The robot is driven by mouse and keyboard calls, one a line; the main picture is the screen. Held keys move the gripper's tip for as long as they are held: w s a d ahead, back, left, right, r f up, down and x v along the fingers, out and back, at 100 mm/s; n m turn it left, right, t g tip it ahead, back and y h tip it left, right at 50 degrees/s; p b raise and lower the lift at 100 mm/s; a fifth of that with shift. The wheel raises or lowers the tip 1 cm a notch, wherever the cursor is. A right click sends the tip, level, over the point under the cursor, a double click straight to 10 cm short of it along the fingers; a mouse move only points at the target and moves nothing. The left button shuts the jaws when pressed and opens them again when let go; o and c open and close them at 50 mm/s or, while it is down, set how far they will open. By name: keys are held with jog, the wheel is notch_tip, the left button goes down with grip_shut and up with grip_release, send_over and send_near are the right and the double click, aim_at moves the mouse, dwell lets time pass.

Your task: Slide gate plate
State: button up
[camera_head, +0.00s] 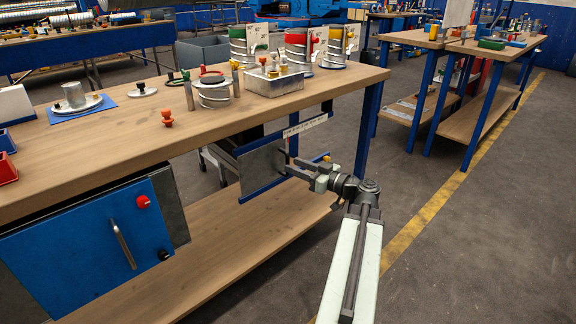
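A flat grey metal plate (262,168) stands upright below the right part of the workbench top, between an upper and a lower blue rail (262,189); I take it to be the gate plate. My gripper (290,164) is at the right end of this plate, reaching in from the right. Its fingertips overlap the plate's right edge in the picture. They are small and dark here, so I cannot tell whether they touch or hold the plate, or whether they are open or shut. A pale strip with markings (305,126) runs along the top rail to the right.
The wooden workbench (120,138) carries spiral ducts (299,48), a metal box (273,82) and small knobs. Its lower shelf (245,222) is close below my gripper.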

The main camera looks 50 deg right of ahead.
aim_at(268, 169)
jog(key=shift+w+a, duration=0.15)
jog(key=shift+w, duration=0.8)
jog(key=shift+w+a, duration=0.1)
jog(key=shift+w, duration=0.85)
grip_shut()
